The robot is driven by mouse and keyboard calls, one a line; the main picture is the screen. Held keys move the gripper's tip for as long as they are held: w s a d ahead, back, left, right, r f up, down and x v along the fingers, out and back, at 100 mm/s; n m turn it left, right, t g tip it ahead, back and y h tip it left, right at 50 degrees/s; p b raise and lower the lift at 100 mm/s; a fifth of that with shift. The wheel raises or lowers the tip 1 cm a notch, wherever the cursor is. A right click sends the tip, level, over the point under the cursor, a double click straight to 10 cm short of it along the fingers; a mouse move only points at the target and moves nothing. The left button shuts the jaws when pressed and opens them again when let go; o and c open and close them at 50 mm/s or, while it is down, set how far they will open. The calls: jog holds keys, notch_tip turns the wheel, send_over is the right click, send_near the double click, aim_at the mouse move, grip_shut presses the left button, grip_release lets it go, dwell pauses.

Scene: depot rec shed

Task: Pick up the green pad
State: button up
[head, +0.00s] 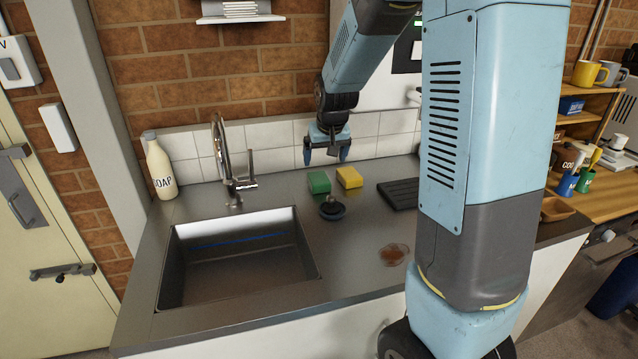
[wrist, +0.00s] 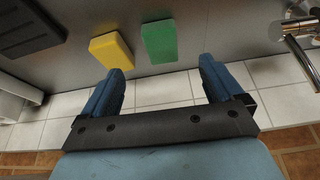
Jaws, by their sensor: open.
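The green pad (head: 319,182) lies on the steel counter, right of the tap, just left of a yellow pad (head: 349,177). In the wrist view the green pad (wrist: 159,41) lies beyond my fingertips, between their lines, and the yellow pad (wrist: 111,49) is left of it, close to the left finger's line. My gripper (head: 327,158) is open and empty, in the air above the back of the counter near the tiled wall. It also shows in the wrist view (wrist: 165,66), with both blue fingers apart. Nothing hides the green pad.
A small dark round object (head: 332,208) sits in front of the green pad. The tap (head: 229,165) and the sink (head: 240,285) are to the left. A black ridged mat (head: 400,194) lies right. A brown spill (head: 393,254) is nearer the front. A soap bottle (head: 160,167) stands far left.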

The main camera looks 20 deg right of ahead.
aim_at(320, 181)
jog(key=x, duration=0.7)
jog(key=shift+f, duration=0.1)
jog(key=shift+w+x, duration=0.2)
jog(key=shift+x, duration=2.4)
jog(key=c, duration=1)
